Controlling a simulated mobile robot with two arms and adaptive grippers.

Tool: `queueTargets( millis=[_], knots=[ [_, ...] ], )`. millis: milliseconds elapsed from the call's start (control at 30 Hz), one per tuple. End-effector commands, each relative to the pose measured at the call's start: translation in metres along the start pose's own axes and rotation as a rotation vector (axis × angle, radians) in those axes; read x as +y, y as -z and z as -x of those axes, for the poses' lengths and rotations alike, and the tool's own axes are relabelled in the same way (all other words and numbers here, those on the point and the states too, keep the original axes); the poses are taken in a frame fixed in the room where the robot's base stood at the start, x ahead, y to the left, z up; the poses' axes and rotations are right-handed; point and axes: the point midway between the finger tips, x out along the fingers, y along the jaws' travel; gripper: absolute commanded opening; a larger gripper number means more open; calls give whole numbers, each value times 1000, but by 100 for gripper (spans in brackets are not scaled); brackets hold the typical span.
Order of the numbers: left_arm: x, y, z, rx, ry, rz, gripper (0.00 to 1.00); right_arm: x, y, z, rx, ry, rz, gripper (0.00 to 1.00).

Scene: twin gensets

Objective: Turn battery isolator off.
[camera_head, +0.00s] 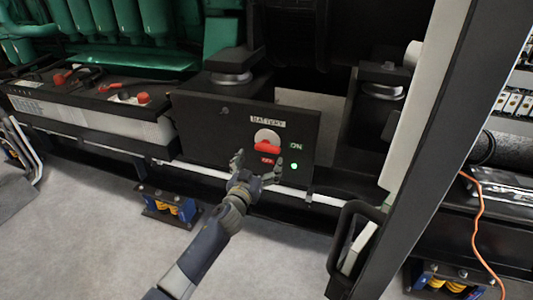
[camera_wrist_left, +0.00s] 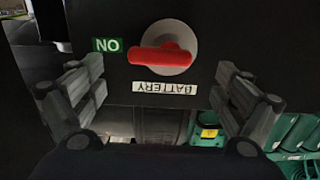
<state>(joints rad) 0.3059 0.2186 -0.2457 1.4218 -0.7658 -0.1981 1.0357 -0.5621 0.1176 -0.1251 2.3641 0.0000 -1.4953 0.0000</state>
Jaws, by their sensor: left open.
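The battery isolator (camera_head: 267,146) has a red handle on a round grey plate, set on a black panel (camera_head: 215,122) under a BATTERY label (camera_head: 268,121). The handle lies roughly horizontal. My left gripper (camera_head: 256,163) is open in front of the panel, just below the handle. In the left wrist view the red handle (camera_wrist_left: 160,56) shows upside down, beyond the open fingers and not between their tips. My right gripper is not in view.
A battery with red terminal caps (camera_head: 142,98) stands at the left. A black door edge with a handle (camera_head: 345,235) is at the right, and an orange cable (camera_head: 475,225) hangs beyond it. Grey floor (camera_head: 90,240) lies clear in front.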

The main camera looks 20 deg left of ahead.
Motion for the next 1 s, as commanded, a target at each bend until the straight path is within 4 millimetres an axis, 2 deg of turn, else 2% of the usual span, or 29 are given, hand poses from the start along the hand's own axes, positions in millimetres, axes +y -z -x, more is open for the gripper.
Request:
queueTargets(
  millis=[33,200,433,800,867,1000],
  knots=[
    [0,0,-10,2,1,0,93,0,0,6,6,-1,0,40],
    [0,-1,-34,1,0,0,93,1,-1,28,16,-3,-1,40],
    [0,-1,-54,1,0,0,93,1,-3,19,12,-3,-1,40],
    [0,0,-57,-1,0,0,93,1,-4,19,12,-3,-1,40],
    [0,0,-57,-1,0,0,82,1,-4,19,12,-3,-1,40],
    [0,0,-57,-1,0,0,50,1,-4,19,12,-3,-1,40]
  ],
)
